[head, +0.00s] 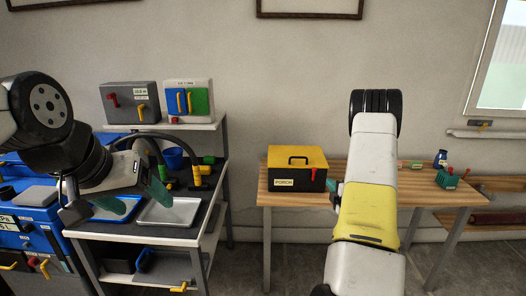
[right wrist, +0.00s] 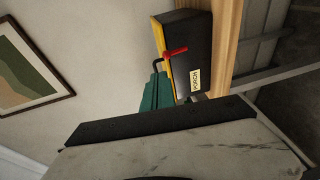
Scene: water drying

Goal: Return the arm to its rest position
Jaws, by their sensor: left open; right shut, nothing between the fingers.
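My left arm comes in from the left in the head view. Its gripper (head: 136,198) is open, with green fingers apart above the grey cart and its metal trays. My right arm stands raised in front of the wooden table. Its gripper is mostly hidden behind the arm in the head view, with only a bit of green showing at its left. In the right wrist view the right gripper (right wrist: 156,92) is shut and empty. It appears beside the black toolbox with a yellow lid (head: 297,158); I cannot tell whether they touch. The toolbox also shows in the right wrist view (right wrist: 198,60).
The wooden table (head: 285,199) carries the toolbox and a small green container (head: 447,180). A blue cabinet (head: 40,240) stands far left.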

